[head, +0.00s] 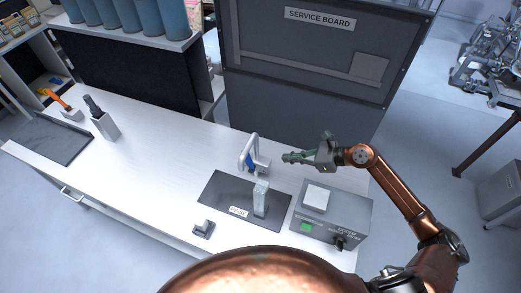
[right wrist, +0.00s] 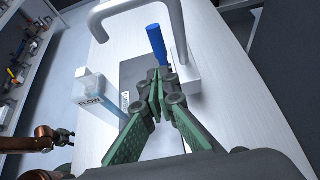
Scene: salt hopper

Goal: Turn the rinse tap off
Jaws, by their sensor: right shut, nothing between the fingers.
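The rinse tap (head: 265,165) is a grey bent pipe on a block at the back of the dark mat, with a blue lever (head: 250,161). In the right wrist view the tap's pipe (right wrist: 181,35) arches at the top and the blue lever (right wrist: 155,40) stands up beside it. My right gripper (head: 286,157) is just right of the tap, pointing left at it, shut and empty. In the right wrist view its green-padded fingers (right wrist: 160,92) lie below the lever, with no clear contact. My left gripper (right wrist: 62,137) shows small at the left there; its jaws are unclear.
A pale upright unit marked FLOW (right wrist: 90,92) stands on the dark mat (head: 220,190), in front of the tap. A grey control box (head: 350,208) with a green button stands to the right. The bench's middle left is clear.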

